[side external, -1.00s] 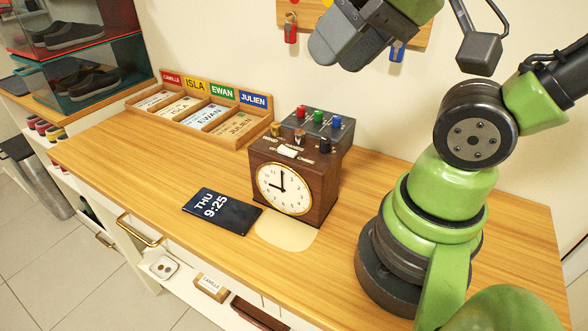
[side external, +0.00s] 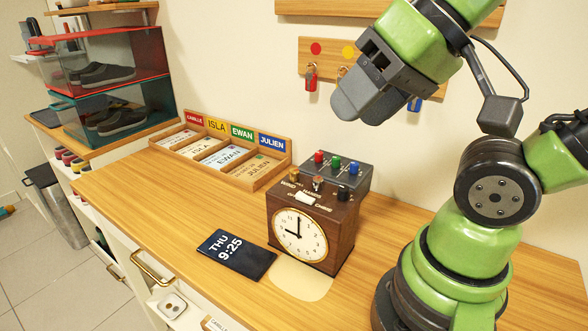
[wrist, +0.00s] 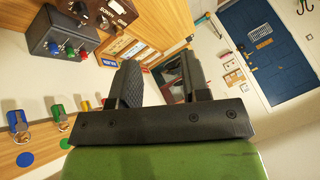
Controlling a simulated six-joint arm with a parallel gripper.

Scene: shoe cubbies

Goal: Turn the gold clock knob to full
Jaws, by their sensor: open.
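The wooden clock box (side external: 300,234) with a white round dial stands on the wooden counter. On its top are a gold knob (side external: 295,174) at the back left, a coppery lever or knob (side external: 318,183), a black knob (side external: 343,193) and a white piece (side external: 304,197). The small top lettering is hard to read. My gripper (side external: 352,108) is above and behind the clock, well clear of it, pointing down and left. In the wrist view my gripper (wrist: 158,82) is open and empty.
A grey box (side external: 335,172) with red, green and blue knobs stands right behind the clock. A dark phone (side external: 236,254) lies left of it. A name-labelled tray (side external: 222,153) is at the back left. Bare counter lies further left.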

